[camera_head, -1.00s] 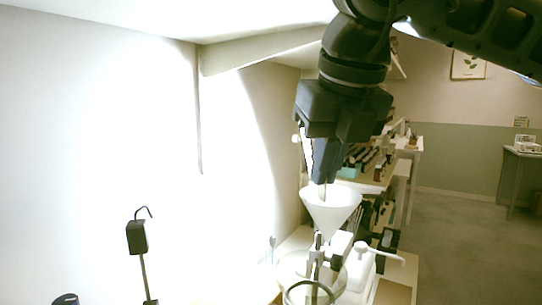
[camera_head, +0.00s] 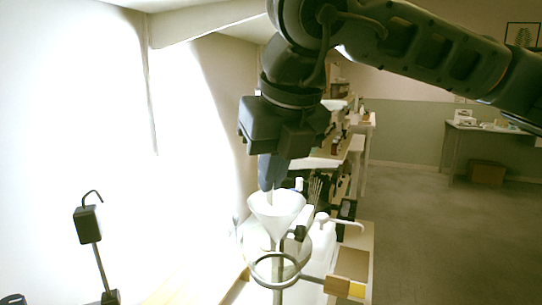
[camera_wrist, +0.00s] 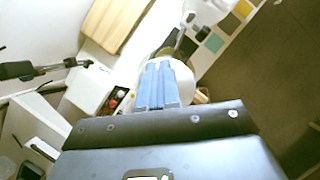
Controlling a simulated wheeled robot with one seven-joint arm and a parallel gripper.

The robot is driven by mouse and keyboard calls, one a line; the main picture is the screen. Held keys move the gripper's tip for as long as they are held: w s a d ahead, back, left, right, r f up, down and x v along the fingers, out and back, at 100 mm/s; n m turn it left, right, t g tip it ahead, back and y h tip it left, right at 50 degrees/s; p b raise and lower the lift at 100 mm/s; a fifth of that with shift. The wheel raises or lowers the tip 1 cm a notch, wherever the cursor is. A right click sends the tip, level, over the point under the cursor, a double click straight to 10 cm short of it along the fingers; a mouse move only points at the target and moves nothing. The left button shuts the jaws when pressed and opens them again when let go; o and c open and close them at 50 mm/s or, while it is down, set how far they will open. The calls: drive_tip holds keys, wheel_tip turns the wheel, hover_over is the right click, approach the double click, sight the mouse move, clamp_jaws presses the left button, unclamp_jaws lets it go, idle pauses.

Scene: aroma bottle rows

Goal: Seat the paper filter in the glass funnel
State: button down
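The paper filter (camera_head: 277,214) is a white cone, upright and open at the top, in the head view. My gripper (camera_head: 269,186) points down with its fingertips at the cone's mouth and appears shut on its wall. In the wrist view my blue fingers (camera_wrist: 164,88) lie close together, and the white filter (camera_wrist: 187,84) shows around them. Below the cone is a metal ring (camera_head: 275,283) on a stand. A faint clear round outline around the cone's lower part looks like the glass funnel (camera_head: 243,246); its contact with the filter cannot be told.
A white bottle (camera_head: 322,242) with a spout stands just right of the cone. A black lamp-like stand (camera_head: 88,224) is at the left. Shelves with small items lie behind my gripper. A wooden board (camera_wrist: 116,22) shows in the wrist view. Open floor is at the right.

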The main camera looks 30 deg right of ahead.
sight(278, 202)
drive_tip(key=shift+f+b, duration=0.45)
drive_tip(key=shift+f, duration=2.3)
wheel_tip(278, 202, down, 3)
drive_tip(key=b, duration=0.3)
drive_tip(key=shift+r, duration=0.2)
drive_tip(key=c, duration=1.3)
unclamp_jaws()
drive_tip(key=shift+b+v, duration=0.75)
drive_tip(key=shift+v, duration=3.15)
